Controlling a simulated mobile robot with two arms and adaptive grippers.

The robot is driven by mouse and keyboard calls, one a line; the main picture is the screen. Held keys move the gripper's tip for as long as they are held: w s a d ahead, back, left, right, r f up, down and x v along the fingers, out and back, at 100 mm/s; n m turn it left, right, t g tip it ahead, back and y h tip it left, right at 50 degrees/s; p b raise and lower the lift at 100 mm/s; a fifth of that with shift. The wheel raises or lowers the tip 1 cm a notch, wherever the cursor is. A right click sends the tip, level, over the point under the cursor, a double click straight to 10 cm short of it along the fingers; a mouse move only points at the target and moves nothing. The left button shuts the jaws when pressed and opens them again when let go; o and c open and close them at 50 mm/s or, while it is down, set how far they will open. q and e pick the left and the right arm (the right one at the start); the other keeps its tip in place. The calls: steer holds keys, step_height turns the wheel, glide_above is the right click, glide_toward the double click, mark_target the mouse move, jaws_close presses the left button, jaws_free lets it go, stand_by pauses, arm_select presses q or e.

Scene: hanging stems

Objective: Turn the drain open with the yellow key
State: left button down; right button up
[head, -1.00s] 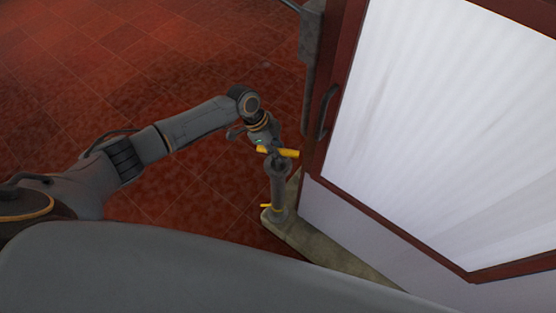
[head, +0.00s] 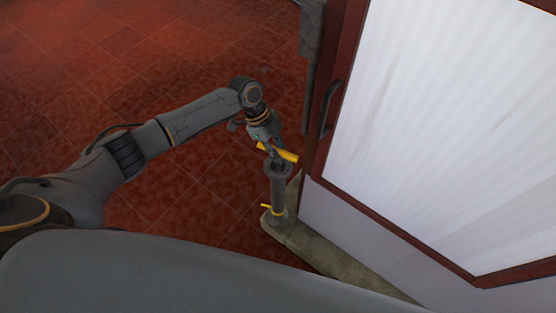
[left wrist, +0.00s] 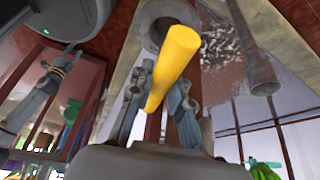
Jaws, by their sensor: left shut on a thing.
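My left gripper (head: 273,150) reaches down from above and is shut on the key. In the left wrist view the yellow key (left wrist: 175,65) passes between my left gripper's fingers (left wrist: 160,105), with a grey round collar (left wrist: 152,32) behind it.
A red-framed pale panel (head: 440,130) with a dark handle (head: 328,107) is close on the right. Open red tiled floor (head: 140,70) lies to the left and behind.

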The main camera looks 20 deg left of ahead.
arm_select(q)
steer(key=shift+f+m+g+b, duration=0.1)
steer(key=shift+m+g+b, duration=0.5)
steer(key=shift+m+b, duration=0.9)
steer(key=shift+y, duration=0.3)
steer(key=shift+m, duration=0.4)
steer(key=shift+m+g+b, duration=0.3)
steer(key=shift+m+b, duration=0.3)
steer(key=shift+m, duration=0.1)
